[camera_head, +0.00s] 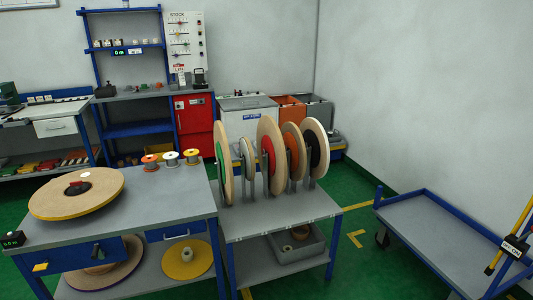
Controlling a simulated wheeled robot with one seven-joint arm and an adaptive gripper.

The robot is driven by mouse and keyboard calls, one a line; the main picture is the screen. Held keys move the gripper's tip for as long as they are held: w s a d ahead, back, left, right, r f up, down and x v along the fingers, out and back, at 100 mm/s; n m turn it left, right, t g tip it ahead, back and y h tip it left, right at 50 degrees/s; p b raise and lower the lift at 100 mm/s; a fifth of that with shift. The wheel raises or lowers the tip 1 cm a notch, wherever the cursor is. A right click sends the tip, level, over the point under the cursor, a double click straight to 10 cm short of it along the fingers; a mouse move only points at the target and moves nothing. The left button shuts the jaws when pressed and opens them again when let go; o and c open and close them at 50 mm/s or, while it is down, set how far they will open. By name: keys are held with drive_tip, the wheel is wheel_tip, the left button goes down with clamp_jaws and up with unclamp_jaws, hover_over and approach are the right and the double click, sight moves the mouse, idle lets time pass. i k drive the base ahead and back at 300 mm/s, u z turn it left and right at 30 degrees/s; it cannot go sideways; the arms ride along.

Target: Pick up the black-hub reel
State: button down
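Several upright tan reels stand side by side in a rack on the grey-topped middle table (290,224). The rightmost reel (321,140) shows a dark, seemingly black hub on its left face, partly hidden by the reel in front of it. To its left stand a reel with an orange hub (289,129), a large reel with a red hub (272,130), a smaller pale-hubbed reel (250,152) and a large leftmost reel (225,160) with some green at its hub. My gripper is not in view.
A large flat reel (95,200) lies on the left bench (150,213), with small spools behind it. A grey bin (295,246) sits on the middle table's lower shelf. A blue-framed cart (440,230) stands right. Green floor is open between table and cart.

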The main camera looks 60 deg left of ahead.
sight(313, 133)
drive_tip(key=z, duration=0.95)
drive_tip(key=k, duration=0.55)
drive_tip(key=u, duration=1.2)
drive_tip(key=i, duration=0.9)
drive_tip(key=u, duration=0.8)
